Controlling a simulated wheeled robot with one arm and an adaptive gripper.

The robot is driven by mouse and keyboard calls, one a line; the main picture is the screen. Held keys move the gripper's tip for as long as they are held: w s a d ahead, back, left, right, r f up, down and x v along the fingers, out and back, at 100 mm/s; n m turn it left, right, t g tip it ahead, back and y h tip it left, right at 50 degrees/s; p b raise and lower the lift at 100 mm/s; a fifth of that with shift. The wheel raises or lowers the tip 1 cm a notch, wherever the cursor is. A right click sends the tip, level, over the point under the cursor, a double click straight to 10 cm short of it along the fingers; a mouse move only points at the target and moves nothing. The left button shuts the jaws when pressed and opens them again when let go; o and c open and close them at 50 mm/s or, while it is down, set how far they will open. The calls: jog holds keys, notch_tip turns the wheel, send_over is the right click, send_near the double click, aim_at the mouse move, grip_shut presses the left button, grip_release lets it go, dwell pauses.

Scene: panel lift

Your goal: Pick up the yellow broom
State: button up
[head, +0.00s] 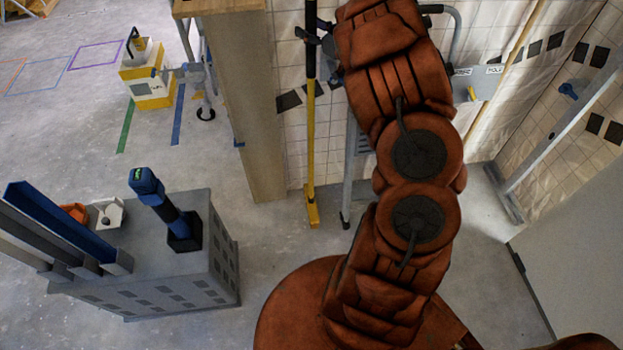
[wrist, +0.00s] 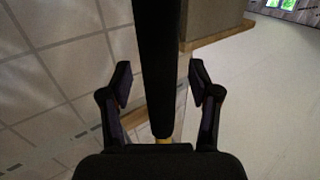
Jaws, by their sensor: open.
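The yellow broom (head: 310,135) stands upright against the tiled wall in the head view, with a black upper handle and its yellow head on the floor. My gripper (head: 313,36) is at the black part of the handle. In the wrist view the black handle (wrist: 158,60) runs between the two spread fingers of my gripper (wrist: 160,80), with a gap on each side. A bit of yellow shows at the lower end of the black part. The palm hides the rest of the broom there.
A wooden post (head: 250,110) stands just left of the broom, and a grey metal frame (head: 352,165) just right of it. A grey block (head: 215,250) with a blue-black tool (head: 165,208) is at lower left. Open floor lies in front of the broom.

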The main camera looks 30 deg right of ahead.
grip_shut()
dwell(0.3)
jog(key=shift+r, duration=0.15)
